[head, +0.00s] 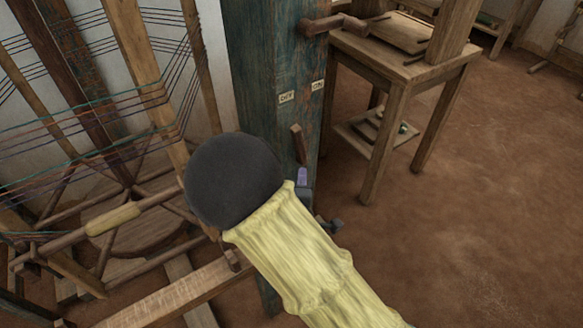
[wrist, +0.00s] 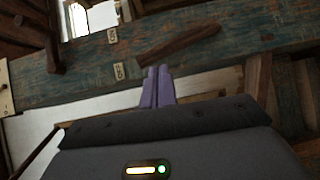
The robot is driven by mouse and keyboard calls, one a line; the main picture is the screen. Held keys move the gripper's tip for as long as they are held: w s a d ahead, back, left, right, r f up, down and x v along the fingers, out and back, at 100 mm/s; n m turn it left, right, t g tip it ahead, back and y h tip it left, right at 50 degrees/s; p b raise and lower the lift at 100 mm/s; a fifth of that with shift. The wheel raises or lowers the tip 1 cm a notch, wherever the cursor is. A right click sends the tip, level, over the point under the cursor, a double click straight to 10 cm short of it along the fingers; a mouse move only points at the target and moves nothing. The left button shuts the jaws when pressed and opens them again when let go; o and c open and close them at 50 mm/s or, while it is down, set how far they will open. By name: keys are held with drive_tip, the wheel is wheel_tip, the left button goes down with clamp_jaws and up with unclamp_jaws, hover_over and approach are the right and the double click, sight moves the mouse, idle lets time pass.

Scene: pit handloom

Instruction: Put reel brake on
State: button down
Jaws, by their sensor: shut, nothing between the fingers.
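The reel brake looks to be the short wooden lever (head: 299,145) on the face of the blue-green post (head: 270,60). Its upper end leans toward the left of two small labels. That left label (head: 286,97) seems to read OFF, and the right label (head: 318,86) seems to read ON. The lever also shows in the wrist view (wrist: 180,45), just beyond my fingertips. My gripper (head: 302,176) is shut and empty, just below the lever in the head view. Its purple fingers (wrist: 157,85) point at the post. I cannot tell if they touch it.
A wooden crank handle (head: 335,25) sticks out high on the post. A reel frame with coloured threads (head: 90,130) stands left. A wooden table (head: 400,65) stands behind, right. The floor (head: 490,170) at right is clear. My forearm hides the post's lower part.

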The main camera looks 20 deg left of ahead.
sight(300, 147)
drive_tip(key=s+a+f+n+t+y+b, duration=0.2)
drive_tip(key=s+a+f+n+y+b, duration=0.1)
drive_tip(key=a+n, duration=0.1)
drive_tip(key=shift+s, duration=0.4)
drive_tip(key=d+b+x, duration=0.1)
drive_tip(key=b+x, duration=0.1)
drive_tip(key=x, duration=0.4)
drive_tip(key=d+r+b+x, duration=0.1)
drive_tip(key=b+x, duration=0.2)
drive_tip(key=x, duration=0.4)
drive_tip(key=shift+w+d, duration=0.3)
drive_tip(key=shift+r, duration=0.1)
